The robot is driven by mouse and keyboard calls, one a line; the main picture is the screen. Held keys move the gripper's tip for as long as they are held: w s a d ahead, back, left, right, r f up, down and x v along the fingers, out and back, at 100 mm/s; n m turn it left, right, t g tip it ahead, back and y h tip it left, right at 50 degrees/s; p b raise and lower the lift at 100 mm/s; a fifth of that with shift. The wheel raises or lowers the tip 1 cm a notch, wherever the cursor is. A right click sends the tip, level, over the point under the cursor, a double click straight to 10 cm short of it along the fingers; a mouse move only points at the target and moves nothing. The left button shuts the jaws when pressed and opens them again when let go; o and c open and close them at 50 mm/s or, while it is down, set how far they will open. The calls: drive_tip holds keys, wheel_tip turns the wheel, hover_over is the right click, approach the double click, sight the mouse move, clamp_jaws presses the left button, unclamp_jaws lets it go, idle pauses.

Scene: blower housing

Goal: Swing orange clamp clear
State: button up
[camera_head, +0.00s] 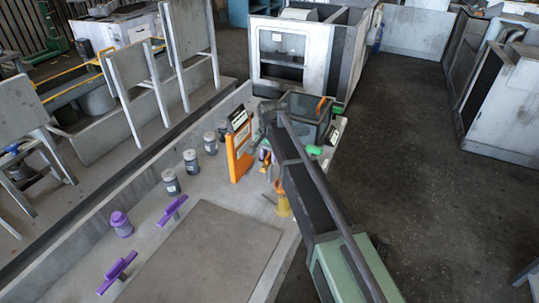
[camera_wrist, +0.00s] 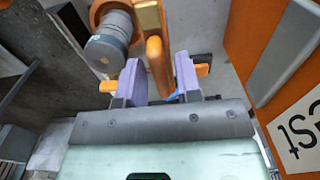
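In the wrist view my gripper (camera_wrist: 160,66) has two purple fingers, one on each side of an upright orange bar (camera_wrist: 155,62), apparently the clamp's handle. Left of the bar, a grey cylinder (camera_wrist: 107,45) sits by an orange ring-like part (camera_wrist: 98,12). In the head view my arm hides most of this spot; small purple and orange bits (camera_head: 265,156) show beside it.
An orange framed panel (camera_head: 238,155) stands close left of the arm; its lettered face fills the wrist view's right edge (camera_wrist: 290,90). A dark glass-sided box (camera_head: 305,112) stands behind. Several grey-capped jars (camera_head: 171,182) and purple handles (camera_head: 172,210) line the bench. A flat plate (camera_head: 205,255) lies in front.

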drive_tip(key=shift+o, duration=0.4)
wheel_tip(320, 180, up, 11)
drive_tip(key=p, duration=1.1)
drive_tip(key=shift+f, duration=0.1)
drive_tip(key=s+d+n, duration=0.2)
drive_tip(key=s+d, duration=0.8)
drive_tip(key=s, duration=0.4)
drive_tip(key=s+d+n, duration=0.2)
drive_tip(key=s+d, duration=0.9)
drive_tip(key=s, duration=0.3)
drive_tip(key=shift+s+d, duration=0.3)
drive_tip(key=shift+s, duration=0.1)
